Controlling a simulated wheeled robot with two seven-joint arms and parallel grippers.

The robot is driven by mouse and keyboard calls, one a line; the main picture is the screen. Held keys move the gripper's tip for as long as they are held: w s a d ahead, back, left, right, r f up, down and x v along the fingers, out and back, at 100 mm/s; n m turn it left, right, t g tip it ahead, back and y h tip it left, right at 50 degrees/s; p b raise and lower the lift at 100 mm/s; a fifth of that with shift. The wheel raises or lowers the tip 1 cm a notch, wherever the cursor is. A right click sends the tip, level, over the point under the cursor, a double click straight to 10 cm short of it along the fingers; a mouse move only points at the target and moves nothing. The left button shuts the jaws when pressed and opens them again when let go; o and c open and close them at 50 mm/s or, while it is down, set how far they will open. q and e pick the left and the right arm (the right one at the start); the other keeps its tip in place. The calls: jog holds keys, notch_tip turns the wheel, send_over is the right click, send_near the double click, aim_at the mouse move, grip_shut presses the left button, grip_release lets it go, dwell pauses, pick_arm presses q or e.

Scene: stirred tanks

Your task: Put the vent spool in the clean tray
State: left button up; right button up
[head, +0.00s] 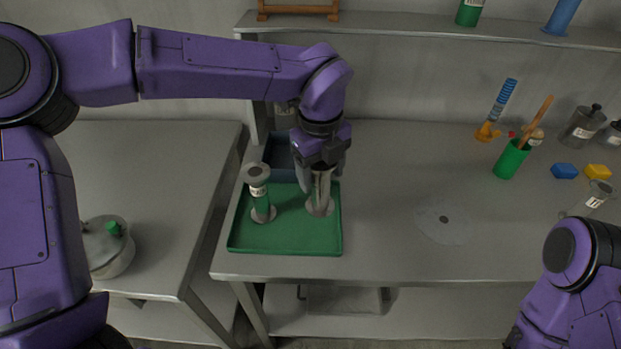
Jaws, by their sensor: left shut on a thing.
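A green tray (285,241) lies at the left end of the grey bench. My left gripper (321,178) reaches down over its right part and is shut on a grey metal spool (320,205). The spool is upright, with its lower flange at or just above the tray floor; I cannot tell which. Its upper part is hidden by the gripper. A second flanged spool with a green band and a label (260,196) stands upright in the tray to the left. The labels are too small to read. My right gripper is out of view; only part of my right arm shows at lower right.
A dark blue bin (279,153) sits behind the tray. A green cup with a stick (510,160), an orange-based blue coil (488,133), bottles and coloured blocks stand at right. A lidded pot (108,248) is on the left table. The bench middle is mostly clear.

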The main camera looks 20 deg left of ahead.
pick_arm(q)
jog(key=w+f, duration=0.1)
jog(key=f, duration=0.1)
jog(key=w+a+f+p, duration=0.1)
jog(key=f, duration=0.2)
jog(key=a+f, duration=0.1)
jog(key=f, duration=0.2)
jog(key=shift+w+a+f, duration=0.15)
jog(key=shift+w+a, duration=0.1)
jog(key=shift+w, duration=0.15)
jog(key=o, duration=1.3)
notch_tip(320, 180, up, 12)
jog(key=b, duration=0.1)
send_over(313, 185)
jog(key=w+a, duration=0.2)
jog(key=w, duration=0.2)
jog(key=shift+d+r, duration=0.2)
